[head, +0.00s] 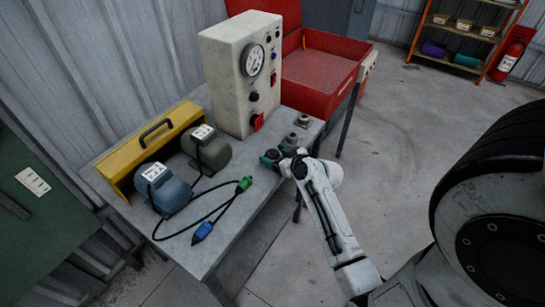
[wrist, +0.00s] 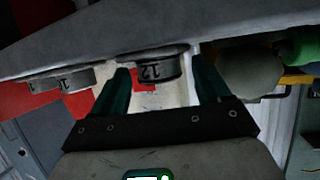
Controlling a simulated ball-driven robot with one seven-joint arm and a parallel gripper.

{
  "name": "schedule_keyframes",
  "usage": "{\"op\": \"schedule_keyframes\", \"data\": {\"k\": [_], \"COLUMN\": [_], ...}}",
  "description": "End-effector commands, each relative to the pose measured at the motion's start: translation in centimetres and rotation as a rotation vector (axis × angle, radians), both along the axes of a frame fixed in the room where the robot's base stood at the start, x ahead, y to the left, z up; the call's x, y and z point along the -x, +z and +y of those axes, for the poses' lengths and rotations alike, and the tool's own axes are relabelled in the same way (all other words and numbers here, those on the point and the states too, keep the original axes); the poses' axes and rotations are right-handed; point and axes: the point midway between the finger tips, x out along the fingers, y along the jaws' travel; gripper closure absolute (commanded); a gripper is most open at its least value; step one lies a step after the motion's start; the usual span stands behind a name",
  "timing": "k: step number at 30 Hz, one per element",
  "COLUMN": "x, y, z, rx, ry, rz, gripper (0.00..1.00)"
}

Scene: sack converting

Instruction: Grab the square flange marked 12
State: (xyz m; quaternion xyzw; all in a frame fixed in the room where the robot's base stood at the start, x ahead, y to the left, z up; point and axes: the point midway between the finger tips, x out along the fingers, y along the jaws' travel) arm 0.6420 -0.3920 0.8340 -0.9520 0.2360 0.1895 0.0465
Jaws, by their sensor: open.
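The square flange marked 12 (wrist: 150,68) is a dark grey metal piece; in the wrist view its number appears upside down. It sits between the two teal fingers of my open gripper (wrist: 162,78), and I cannot tell whether they touch it. In the head view my gripper (head: 279,155) is low at the bench's right edge, and its fingers and arm largely cover the piece between them. Two other grey flanges stand in a row behind it, one close by (head: 290,138) and one farther back (head: 303,120). Their markings are not readable.
The grey bench (head: 235,205) carries a white gauge box (head: 235,75), a yellow handled case (head: 140,150), two rounded labelled units and a cable with green (head: 244,184) and blue (head: 202,231) plugs. A red open bin (head: 320,75) stands behind. Floor right of the bench is clear.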

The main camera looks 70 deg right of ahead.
Motion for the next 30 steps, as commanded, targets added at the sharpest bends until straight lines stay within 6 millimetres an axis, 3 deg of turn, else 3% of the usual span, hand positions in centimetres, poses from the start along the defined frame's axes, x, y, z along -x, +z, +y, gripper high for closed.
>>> {"op": "schedule_keyframes", "data": {"k": [2,23,30], "x": [0.02,0.04,0.01], "y": [0.00,0.01,0.14], "z": [0.02,0.03,-0.01], "rx": [0.000,-0.001,0.001], "ry": [0.000,0.000,0.000], "rz": [0.000,0.000,-0.002], "gripper": [0.27,0.94,0.96]}}
